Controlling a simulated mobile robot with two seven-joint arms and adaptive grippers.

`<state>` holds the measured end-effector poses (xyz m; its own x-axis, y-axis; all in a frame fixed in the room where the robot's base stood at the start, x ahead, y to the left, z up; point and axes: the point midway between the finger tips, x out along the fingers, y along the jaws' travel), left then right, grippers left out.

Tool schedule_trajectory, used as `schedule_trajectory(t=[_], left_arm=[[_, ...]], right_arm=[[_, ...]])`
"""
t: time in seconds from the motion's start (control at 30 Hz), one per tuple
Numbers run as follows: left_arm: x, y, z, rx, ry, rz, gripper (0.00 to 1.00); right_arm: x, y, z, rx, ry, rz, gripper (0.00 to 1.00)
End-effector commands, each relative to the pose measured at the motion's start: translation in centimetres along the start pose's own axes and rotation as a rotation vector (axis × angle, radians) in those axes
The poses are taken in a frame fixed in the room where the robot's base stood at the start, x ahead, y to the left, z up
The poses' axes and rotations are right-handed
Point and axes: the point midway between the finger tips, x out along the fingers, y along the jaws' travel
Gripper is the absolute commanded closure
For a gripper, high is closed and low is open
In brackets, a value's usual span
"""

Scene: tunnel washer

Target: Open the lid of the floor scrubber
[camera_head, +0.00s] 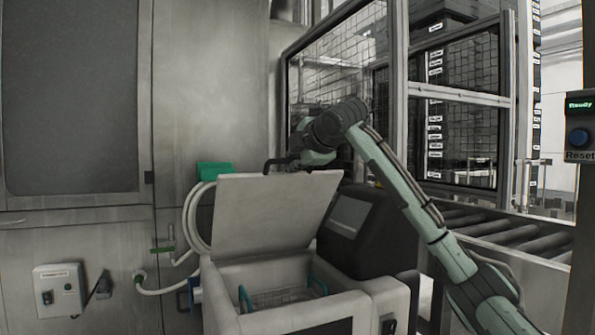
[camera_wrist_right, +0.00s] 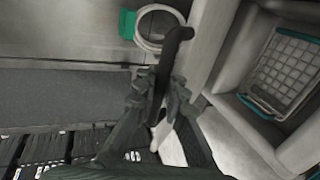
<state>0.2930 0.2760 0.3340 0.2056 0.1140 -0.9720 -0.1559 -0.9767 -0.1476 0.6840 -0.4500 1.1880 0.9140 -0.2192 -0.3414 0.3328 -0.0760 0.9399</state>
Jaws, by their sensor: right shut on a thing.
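The floor scrubber (camera_head: 285,275) stands in the lower middle of the head view. Its pale lid (camera_head: 270,215) is raised, tilted steeply up, and the opening below is exposed. A basket (camera_head: 282,298) with teal handles sits inside, and it also shows at the right of the wrist view (camera_wrist_right: 285,72). My right gripper (camera_head: 290,160) is at the lid's top edge, shut on the dark lid handle (camera_wrist_right: 172,48), which sticks out past the fingers in the wrist view. The exact finger contact is partly hidden. My left gripper is in neither view.
A dark control panel (camera_head: 350,218) stands right of the lid. Behind it is a mesh-and-frame enclosure (camera_head: 340,75), with a roller conveyor (camera_head: 510,232) at right. A green-topped hose reel (camera_head: 205,200) hangs on the wall left of the lid. A small switch box (camera_head: 60,290) is lower left.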

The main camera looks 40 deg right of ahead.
Motion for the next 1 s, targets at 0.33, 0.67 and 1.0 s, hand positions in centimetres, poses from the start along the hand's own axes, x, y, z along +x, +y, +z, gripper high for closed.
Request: schedule_trajectory(t=[0.33, 0.67, 1.0], left_arm=[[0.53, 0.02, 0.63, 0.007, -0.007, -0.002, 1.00], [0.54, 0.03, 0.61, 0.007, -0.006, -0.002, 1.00], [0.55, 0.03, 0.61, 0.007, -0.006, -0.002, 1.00]], right_arm=[[0.52, 1.30, 0.10, 0.001, -0.002, 0.009, 1.00], [0.50, 1.30, 0.15, 0.001, -0.003, 0.010, 0.87], [0.63, 1.08, 0.03, 0.001, -0.001, 0.005, 0.68]])
